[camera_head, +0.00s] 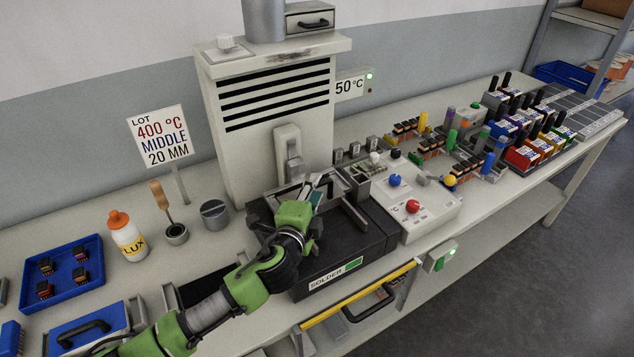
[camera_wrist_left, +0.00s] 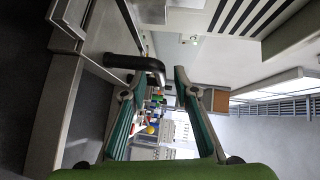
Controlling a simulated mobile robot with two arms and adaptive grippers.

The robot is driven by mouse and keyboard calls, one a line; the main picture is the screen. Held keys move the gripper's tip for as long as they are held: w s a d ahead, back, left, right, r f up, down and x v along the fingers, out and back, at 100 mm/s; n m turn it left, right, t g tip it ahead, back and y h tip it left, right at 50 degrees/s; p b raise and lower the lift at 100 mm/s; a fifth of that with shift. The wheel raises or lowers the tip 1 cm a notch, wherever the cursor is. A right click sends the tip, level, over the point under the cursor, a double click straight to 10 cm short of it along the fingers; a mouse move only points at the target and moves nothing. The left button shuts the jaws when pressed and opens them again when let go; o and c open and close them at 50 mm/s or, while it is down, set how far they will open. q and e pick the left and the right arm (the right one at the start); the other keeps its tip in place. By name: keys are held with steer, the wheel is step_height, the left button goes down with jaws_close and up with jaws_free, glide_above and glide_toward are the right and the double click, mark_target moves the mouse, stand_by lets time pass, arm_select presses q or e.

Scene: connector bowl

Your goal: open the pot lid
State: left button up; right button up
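The solder pot is a dark box (camera_head: 345,262) with a SOLDER label, standing in front of the white vented tower. Its top is partly hidden by my left gripper (camera_head: 322,185), so I cannot make out the lid's edges clearly. In the left wrist view my left gripper (camera_wrist_left: 156,84) has its two fingers apart. A dark bent handle (camera_wrist_left: 133,62) shows near the fingertips, its end in front of the gap between them. I cannot tell whether a finger touches it. My right gripper is in neither view.
A control box (camera_head: 435,215) with red and blue knobs stands right of the pot. A yellow-edged drawer (camera_head: 360,292) is below. A flux bottle (camera_head: 127,238), a metal cup (camera_head: 214,215) and a blue tray (camera_head: 62,272) are left. A lot sign (camera_head: 163,138) stands behind.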

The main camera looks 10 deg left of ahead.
arm_select(q)
steer(key=shift+w, duration=0.6)
steer(key=shift+w+d+f, duration=0.15)
steer(key=shift+w, duration=0.5)
jaws_close()
steer(key=shift+d+f, duration=0.1)
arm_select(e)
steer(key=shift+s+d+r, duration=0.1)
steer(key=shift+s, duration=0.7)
